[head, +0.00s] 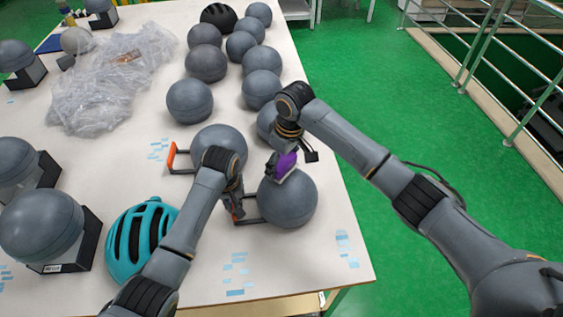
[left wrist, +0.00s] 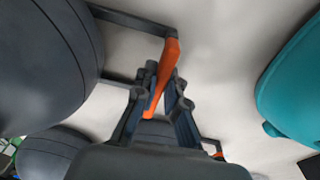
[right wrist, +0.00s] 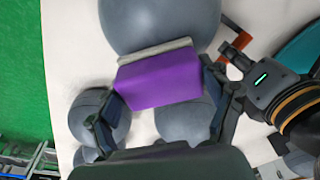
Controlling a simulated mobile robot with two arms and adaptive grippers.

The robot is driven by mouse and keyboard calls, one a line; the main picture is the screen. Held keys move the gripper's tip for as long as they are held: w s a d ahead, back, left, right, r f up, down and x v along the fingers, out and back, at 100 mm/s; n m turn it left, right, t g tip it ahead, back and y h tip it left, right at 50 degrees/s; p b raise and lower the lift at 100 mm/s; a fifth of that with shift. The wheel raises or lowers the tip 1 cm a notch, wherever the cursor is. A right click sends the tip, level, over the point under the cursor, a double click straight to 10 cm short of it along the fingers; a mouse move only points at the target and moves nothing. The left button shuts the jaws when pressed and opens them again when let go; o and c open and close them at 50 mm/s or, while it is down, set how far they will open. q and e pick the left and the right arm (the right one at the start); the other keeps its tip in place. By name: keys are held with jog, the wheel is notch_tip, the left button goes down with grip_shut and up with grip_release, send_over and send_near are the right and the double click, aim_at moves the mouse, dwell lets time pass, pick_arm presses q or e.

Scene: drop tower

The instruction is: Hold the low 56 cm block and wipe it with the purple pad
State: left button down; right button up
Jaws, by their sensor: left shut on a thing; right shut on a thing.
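The block is a smooth dark grey ball-shaped form (head: 289,203) near the table's front right corner, with a side handle. My left gripper (head: 237,209) is shut on the handle's orange grip (left wrist: 171,63), left of the block. The block also shows in the left wrist view (left wrist: 45,60) and the right wrist view (right wrist: 160,22). My right gripper (head: 284,158) is shut on the purple pad (head: 286,163), which also shows in the right wrist view (right wrist: 160,78). The pad's pale underside is at the block's upper side; whether it touches I cannot tell. No size marking is readable.
Another grey form (head: 218,143) with an orange handle (head: 171,155) stands just behind. Several more grey balls stand farther back. A teal helmet (head: 140,235) is left of my left forearm. Clear plastic wrap (head: 110,80) lies at back left. The table's right edge is close.

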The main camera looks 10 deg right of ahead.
jog(key=shift+r, duration=3.35)
pick_arm(q)
jog(key=c, duration=1.3)
grip_release()
jog(key=shift+c, duration=0.2)
notch_tip(320, 180, up, 12)
jog(key=s, duration=0.1)
jog(key=shift+s, duration=0.2)
jog(key=shift+s, duration=0.1)
pick_arm(e)
jog(key=shift+f, duration=0.1)
